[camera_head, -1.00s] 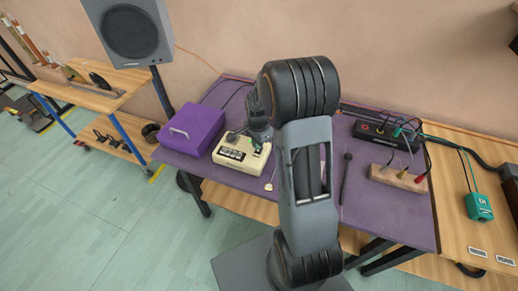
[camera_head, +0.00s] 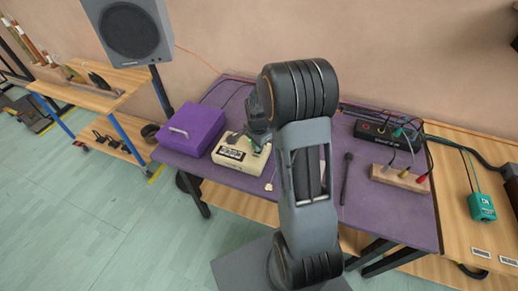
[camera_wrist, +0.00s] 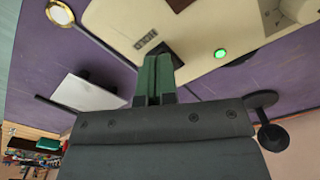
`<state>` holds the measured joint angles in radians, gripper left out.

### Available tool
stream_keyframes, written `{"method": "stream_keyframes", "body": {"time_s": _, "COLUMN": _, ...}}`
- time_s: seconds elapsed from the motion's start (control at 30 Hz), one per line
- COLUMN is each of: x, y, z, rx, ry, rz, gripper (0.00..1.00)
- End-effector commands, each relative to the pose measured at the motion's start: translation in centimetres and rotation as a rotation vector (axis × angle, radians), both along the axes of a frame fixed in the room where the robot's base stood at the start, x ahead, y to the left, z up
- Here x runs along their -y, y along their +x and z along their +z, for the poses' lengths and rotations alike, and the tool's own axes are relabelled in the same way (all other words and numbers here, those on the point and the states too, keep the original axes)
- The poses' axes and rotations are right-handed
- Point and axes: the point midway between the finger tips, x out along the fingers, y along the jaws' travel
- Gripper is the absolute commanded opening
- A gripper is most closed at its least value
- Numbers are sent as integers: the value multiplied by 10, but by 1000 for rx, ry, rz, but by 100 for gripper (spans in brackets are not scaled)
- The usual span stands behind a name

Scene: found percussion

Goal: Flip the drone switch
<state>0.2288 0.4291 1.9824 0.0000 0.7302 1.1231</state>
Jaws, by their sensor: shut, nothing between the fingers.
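A cream box (camera_head: 232,158) with dark controls on its face stands on the purple-topped table. In the wrist view the cream box (camera_wrist: 205,30) fills the upper part, with a small printed label and a lit green round lamp (camera_wrist: 221,53). My gripper (camera_wrist: 158,58) is shut and empty, its green fingers pointing at the box. A dark square part (camera_wrist: 175,55) of the box shows just beside the fingertips; I cannot tell whether they touch it or whether it is the drone switch. In the head view my gripper (camera_head: 257,141) is over the box's right end, partly hiding it.
A purple case (camera_head: 192,128) stands left of the box. A speaker (camera_head: 131,33) stands behind left.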

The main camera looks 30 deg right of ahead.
Motion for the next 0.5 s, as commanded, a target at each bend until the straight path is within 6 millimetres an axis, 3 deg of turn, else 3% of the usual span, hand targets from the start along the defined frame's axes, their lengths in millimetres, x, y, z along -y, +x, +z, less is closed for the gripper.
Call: {"method": "stream_keyframes", "body": {"time_s": 0.5, "x": 0, "y": 0, "z": -9, "rx": 0, "ry": 0, "rz": 0, "gripper": 0}}
